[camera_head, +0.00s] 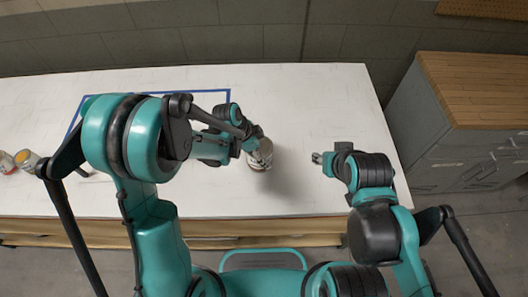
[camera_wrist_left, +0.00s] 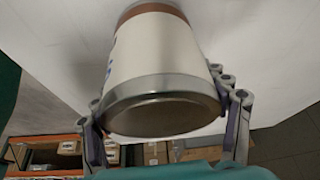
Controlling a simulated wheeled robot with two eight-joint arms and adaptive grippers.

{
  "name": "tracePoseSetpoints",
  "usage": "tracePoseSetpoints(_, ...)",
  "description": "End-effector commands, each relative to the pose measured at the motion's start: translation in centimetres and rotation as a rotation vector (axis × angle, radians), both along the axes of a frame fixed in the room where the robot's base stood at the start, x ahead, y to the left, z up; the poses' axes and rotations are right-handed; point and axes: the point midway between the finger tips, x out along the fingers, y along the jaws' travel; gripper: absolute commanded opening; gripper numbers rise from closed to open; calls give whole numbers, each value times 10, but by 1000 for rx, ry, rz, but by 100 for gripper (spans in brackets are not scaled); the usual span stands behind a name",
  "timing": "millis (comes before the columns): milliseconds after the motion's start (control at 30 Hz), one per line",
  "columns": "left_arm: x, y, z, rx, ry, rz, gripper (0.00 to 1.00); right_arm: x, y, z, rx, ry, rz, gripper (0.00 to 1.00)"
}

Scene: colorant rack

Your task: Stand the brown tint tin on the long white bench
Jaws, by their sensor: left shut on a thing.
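The brown tint tin (camera_head: 260,154) is in the left gripper over the long white bench (camera_head: 320,105), right of the bench's middle. In the left wrist view the tin (camera_wrist_left: 160,75) shows a white label, a brown band at its far end and a grey metal rim at the near end. My left gripper (camera_wrist_left: 168,125) is shut around it, one finger on each side. I cannot tell whether the tin touches the bench. My right gripper (camera_head: 316,158) is over the bench to the right of the tin, with nothing seen in it; its jaw opening is too small to read.
A blue line (camera_head: 190,92) marks an area on the bench, partly behind my left arm. Tins (camera_head: 27,160) stand at the bench's far left. A grey cabinet with a wooden top (camera_head: 480,85) stands to the right. The bench's back right is clear.

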Motion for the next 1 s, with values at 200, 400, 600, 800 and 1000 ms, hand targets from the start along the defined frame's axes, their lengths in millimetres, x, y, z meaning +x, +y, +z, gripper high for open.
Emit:
tracePoseSetpoints(200,0,0,0,0,0,0,94,0,0,0,0,0,0,40)
tracePoseSetpoints(400,0,0,0,0,0,0,94,0,0,0,0,0,0,40)
tracePoseSetpoints(600,-1,6,17,0,0,2,94,0,0,8,0,0,0,40)
tracePoseSetpoints(800,-4,24,58,0,0,3,94,0,0,20,0,0,0,40)
tracePoseSetpoints(1000,-7,40,94,0,1,2,94,0,0,29,0,0,0,40)
